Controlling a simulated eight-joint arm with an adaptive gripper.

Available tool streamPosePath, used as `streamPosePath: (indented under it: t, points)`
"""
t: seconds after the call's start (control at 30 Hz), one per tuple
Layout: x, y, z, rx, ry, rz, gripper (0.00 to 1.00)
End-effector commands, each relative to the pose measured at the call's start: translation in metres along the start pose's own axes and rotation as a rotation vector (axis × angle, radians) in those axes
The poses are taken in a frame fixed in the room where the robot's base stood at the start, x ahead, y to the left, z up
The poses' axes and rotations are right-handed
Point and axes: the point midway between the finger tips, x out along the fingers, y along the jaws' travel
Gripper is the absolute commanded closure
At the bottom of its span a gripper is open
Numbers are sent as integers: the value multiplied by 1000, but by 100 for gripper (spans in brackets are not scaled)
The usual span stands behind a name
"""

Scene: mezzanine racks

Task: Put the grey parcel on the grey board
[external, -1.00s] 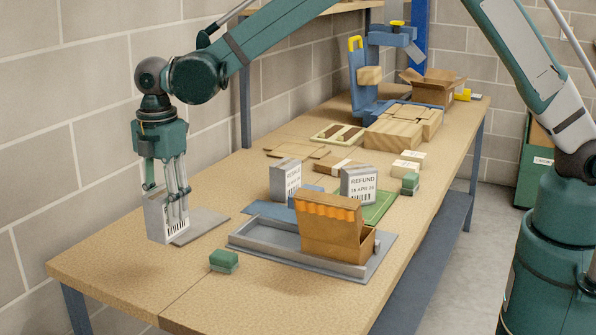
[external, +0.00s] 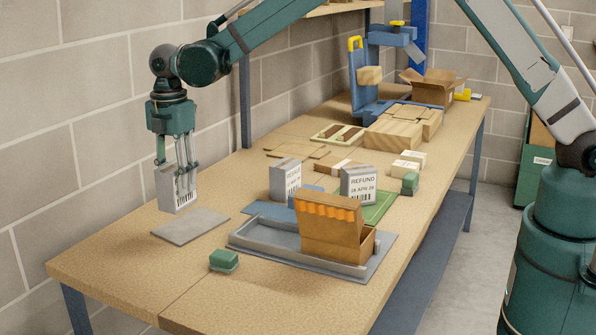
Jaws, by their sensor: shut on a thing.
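My gripper (external: 184,178) is shut on a grey parcel (external: 165,188) with a white barcode label. It holds the parcel upright, with the fingers covering part of its label side. A flat grey board (external: 189,228) lies on the table just below. The parcel's lower edge appears a little above the board's back edge. From this view I cannot tell exactly how high it hangs or how far it is over the board.
Two other grey labelled parcels (external: 280,181) (external: 358,186) stand near a blue board (external: 263,209) and a green board (external: 379,208). A grey tray (external: 262,242) holds an open brown carton (external: 337,235). A small green block (external: 224,260) lies in front. The table's front left is clear.

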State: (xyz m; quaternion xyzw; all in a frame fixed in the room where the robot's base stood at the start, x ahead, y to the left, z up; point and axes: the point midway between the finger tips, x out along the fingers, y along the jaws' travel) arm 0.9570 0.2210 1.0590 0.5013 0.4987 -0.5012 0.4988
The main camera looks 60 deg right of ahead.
Motion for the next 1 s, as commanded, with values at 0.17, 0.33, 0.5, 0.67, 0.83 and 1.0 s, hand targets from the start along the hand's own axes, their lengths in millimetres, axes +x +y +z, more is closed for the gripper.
streamPosePath:
  t: [0.17,0.33,0.5,0.67,0.83,1.0]
  points:
    - [-3,20,46,1,0,0,82]
    - [-4,30,71,-3,0,0,82]
    - [-4,33,80,-6,0,0,82]
    - [-4,33,80,-6,0,0,82]
    - [-3,33,80,-6,0,0,82]
    - [6,34,80,-6,0,0,82]
